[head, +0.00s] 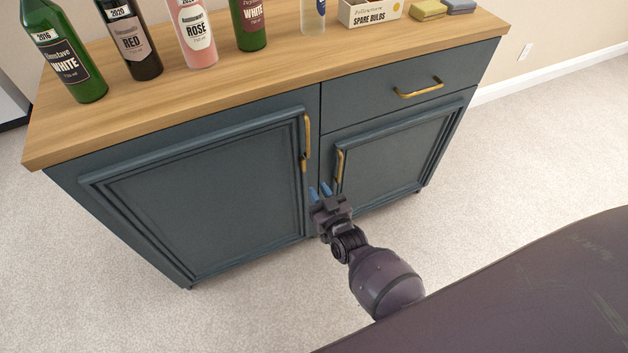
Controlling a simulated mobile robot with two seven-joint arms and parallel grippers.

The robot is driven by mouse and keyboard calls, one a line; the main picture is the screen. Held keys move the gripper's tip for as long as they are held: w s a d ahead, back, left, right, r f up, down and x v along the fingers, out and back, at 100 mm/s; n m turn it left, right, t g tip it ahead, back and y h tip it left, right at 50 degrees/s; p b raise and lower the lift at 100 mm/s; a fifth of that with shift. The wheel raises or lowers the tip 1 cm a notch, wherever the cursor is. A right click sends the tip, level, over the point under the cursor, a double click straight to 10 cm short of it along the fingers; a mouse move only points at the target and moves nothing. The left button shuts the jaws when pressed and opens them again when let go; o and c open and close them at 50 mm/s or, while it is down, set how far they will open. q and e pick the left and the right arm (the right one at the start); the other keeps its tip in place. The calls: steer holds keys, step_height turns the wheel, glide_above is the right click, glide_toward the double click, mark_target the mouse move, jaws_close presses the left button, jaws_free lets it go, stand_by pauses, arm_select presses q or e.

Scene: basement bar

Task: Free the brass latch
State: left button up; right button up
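A blue-grey cabinet (215,190) with a wooden top has brass fittings. One upright brass handle (308,135) is on the left door, with a small brass piece (303,163) by its lower end; I cannot tell if that piece is the latch. Another upright brass handle (339,167) is on the right door. Both doors and the drawer look shut. My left gripper is out of view.
A drawer with a brass handle (419,88) is at the upper right. On the wooden top (190,92) stand several bottles, a spare bulbs box (370,13) and sponges (428,9). Carpet (265,305) in front of the cabinet is clear.

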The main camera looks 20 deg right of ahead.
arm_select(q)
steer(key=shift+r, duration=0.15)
arm_select(e)
steer(key=shift+s, duration=0.95)
steer(key=s+d+r+g+y+p, duration=0.1)
steer(key=s+r+g+p, duration=0.1)
steer(key=s+r+g, duration=0.4)
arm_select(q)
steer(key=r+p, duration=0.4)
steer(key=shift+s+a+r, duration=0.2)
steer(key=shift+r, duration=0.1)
arm_select(e)
steer(key=s+d+r, duration=0.2)
steer(key=s, duration=0.8)
steer(key=s+d+r+g+h, duration=0.1)
steer(key=s+d, duration=0.2)
steer(key=s, duration=0.7)
steer(key=shift+s+d+r+n+h, duration=0.25)
steer(key=shift+r+n+h, duration=0.05)
steer(key=shift+r, duration=0.05)
